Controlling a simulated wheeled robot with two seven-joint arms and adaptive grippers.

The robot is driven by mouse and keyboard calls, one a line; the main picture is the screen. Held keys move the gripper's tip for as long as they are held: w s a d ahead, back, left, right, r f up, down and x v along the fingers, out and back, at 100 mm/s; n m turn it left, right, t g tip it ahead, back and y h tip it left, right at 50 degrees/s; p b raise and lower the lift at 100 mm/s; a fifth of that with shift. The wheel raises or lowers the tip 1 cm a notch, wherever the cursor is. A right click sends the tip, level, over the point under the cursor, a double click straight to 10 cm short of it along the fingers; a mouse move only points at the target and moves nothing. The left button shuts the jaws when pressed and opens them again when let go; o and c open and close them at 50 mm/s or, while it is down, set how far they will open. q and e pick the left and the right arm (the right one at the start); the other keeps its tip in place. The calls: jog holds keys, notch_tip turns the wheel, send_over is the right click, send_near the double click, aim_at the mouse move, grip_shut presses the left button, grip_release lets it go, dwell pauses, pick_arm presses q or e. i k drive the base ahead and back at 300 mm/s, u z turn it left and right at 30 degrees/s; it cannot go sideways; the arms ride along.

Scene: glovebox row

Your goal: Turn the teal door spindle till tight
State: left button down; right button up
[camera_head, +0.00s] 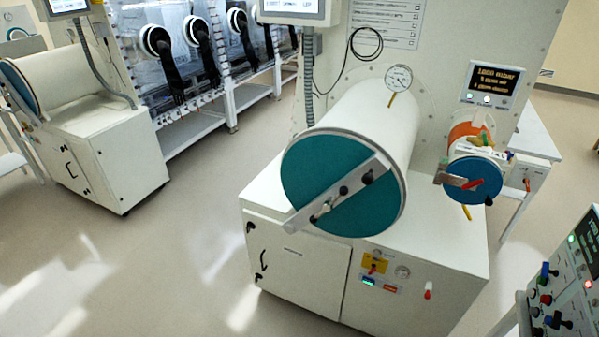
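The large antechamber door (318,185) is a teal disc on the front end of a white cylinder, in the middle of the head view. A grey metal bar (340,191) crosses the teal door diagonally. I cannot tell how tight the spindle is. Neither of my grippers is in view.
A white cabinet (300,262) stands under the cylinder. A smaller chamber with a blue door (474,181) is to its right. A control panel (565,290) stands at the lower right. Another white cylinder unit (110,155) is at the left. The floor (190,260) at front left is clear.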

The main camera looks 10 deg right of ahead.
aim_at(328, 205)
jog(key=z, duration=0.5)
jog(key=i, duration=0.6)
jog(key=z, duration=0.15)
